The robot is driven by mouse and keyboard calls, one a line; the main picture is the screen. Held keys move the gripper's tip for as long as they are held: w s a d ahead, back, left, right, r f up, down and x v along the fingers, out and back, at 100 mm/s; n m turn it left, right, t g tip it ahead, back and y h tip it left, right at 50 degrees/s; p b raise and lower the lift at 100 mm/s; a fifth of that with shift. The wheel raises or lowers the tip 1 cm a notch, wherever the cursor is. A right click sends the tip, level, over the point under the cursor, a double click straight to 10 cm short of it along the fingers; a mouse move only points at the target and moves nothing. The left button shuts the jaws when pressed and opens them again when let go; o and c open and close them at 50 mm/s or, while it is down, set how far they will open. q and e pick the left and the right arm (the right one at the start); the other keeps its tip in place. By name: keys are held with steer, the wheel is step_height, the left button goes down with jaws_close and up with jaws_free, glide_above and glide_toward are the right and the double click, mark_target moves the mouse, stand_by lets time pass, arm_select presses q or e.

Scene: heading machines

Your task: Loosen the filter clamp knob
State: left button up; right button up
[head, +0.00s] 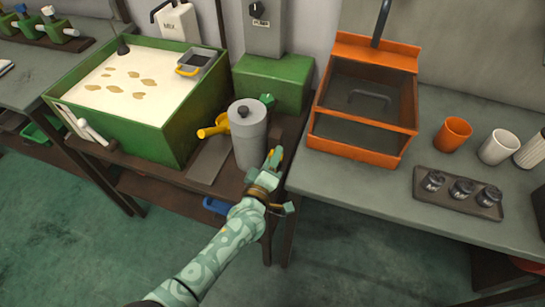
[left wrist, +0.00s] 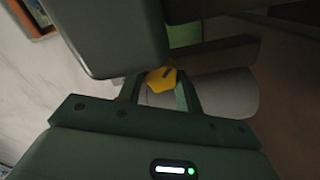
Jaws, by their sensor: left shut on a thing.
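The grey filter canister (head: 250,140) stands upright on the brown bench shelf, with a dark knob on its lid. A yellow clamp knob (head: 276,157) sits at its right side. My left gripper (head: 272,168) is shut on this knob, coming from the front right. In the left wrist view the yellow knob (left wrist: 160,79) shows between the fingers, in front of the pale grey canister (left wrist: 230,95). The fingers hide part of the knob. My right gripper is not in view.
A yellow lever (head: 213,129) sticks out left of the canister. A green tank (head: 175,130) of pale liquid stands at the left, a green pump block (head: 272,82) behind. An orange-framed box (head: 365,148) and a tray (head: 458,205) with dark-topped pieces stand on the right table.

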arm_select(q)
steer(key=shift+m+p, duration=0.3)
steer(key=shift+m, duration=0.9)
steer(key=shift+f, duration=0.1)
steer(key=o, duration=1)
steer(key=shift+s, duration=0.15)
steer(key=p+v, duration=0.4)
steer(key=v, duration=1.2)
